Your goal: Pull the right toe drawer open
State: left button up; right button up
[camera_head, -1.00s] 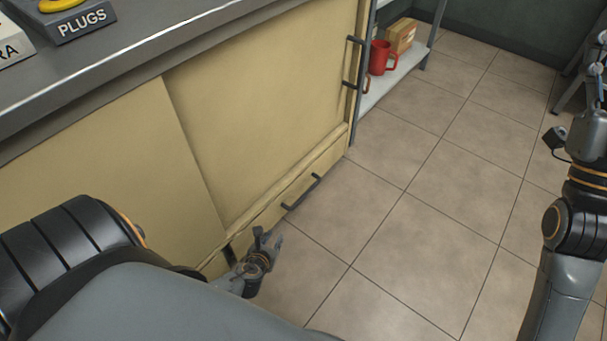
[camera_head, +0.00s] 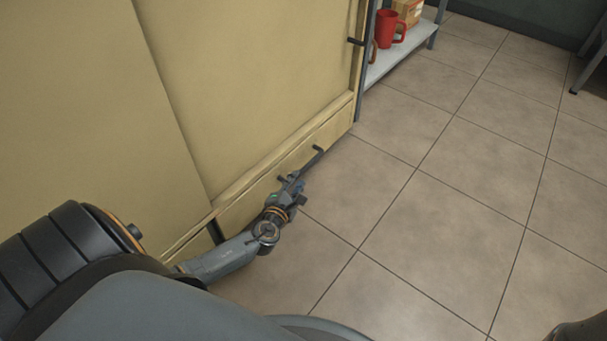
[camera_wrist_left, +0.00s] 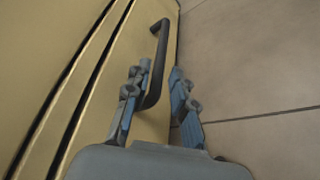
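The right toe drawer (camera_head: 335,126) is the low tan panel at the foot of the cabinet. Its front looks shut in the head view. Its dark bar handle (camera_head: 316,152) slants along the front, its near part hidden by my left gripper. My left gripper (camera_head: 295,184) is at the near end of this handle, low over the floor. In the left wrist view the handle (camera_wrist_left: 159,62) reaches between the two parted fingers, closer to the left finger. The gripper is open and not closed on the bar. My right gripper is out of view.
Another dark handle (camera_head: 215,231) is partly visible further left. Sliding cabinet doors (camera_head: 250,80) rise above the drawer. A grey shelf (camera_head: 405,52) with a red mug (camera_head: 388,28) and a box stands beyond. The tiled floor (camera_head: 410,220) before the drawer is clear.

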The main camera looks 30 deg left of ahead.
aim_at(303, 170)
pick_arm(q)
jog(key=b+x, duration=0.2)
jog(key=x, duration=0.4)
jog(key=shift+f, duration=0.15)
jog(key=shift+w+a+b, duration=0.15)
jog(key=shift+w+b, duration=0.25)
jog(key=shift+w, duration=0.05)
grip_shut()
